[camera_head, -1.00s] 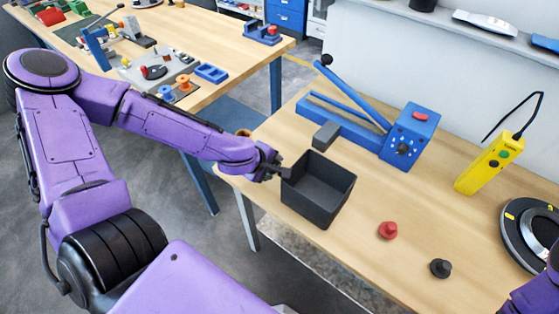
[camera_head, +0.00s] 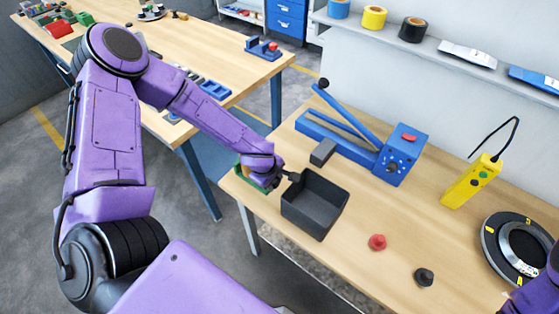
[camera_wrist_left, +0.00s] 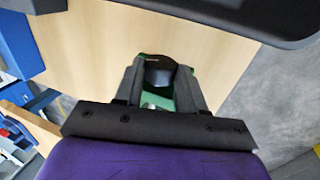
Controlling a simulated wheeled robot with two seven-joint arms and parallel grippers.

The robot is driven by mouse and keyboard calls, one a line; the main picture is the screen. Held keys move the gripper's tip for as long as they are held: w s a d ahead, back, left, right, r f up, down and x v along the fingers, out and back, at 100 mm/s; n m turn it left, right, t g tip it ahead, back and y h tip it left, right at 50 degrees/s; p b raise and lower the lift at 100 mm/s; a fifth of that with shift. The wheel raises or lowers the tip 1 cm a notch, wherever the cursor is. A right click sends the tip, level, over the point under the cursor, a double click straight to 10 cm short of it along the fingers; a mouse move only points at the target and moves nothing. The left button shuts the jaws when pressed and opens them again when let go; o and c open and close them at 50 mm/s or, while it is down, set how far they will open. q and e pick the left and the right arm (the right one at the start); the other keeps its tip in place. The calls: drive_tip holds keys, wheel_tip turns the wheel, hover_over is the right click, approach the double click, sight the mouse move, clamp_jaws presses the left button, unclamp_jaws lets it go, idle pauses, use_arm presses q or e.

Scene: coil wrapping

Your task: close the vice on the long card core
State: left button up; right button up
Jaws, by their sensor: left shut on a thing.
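My left gripper (camera_head: 278,180) is low over the left end of the near bench, just left of the dark open bin. A green thing (camera_head: 241,172) with a brownish part on top shows partly behind it; it may be the vice, but most of it is hidden. In the left wrist view, the fingers (camera_wrist_left: 156,88) are shut on a black part (camera_wrist_left: 158,72) of this green thing. I cannot clearly make out the long card core. My right gripper is out of view; only a bit of that arm shows at the lower right.
The dark bin (camera_head: 315,203) stands close to the gripper. Behind it are a dark grey block (camera_head: 323,152) and a blue lever tool (camera_head: 398,160).

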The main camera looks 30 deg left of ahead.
use_arm(q)
drive_tip(key=shift+w+g, duration=0.3)
drive_tip(key=shift+g, duration=0.8)
drive_tip(key=shift+w+g, duration=0.1)
drive_tip(key=shift+g, duration=0.6)
drive_tip(key=shift+w+g, duration=0.15)
drive_tip(key=shift+g, duration=0.25)
drive_tip(key=shift+w+f+g, duration=0.15)
drive_tip(key=shift+w+g, duration=0.05)
drive_tip(key=shift+g, duration=0.9)
drive_tip(key=shift+d+g, duration=0.1)
drive_tip(key=shift+g, duration=0.2)
drive_tip(key=o, duration=0.6)
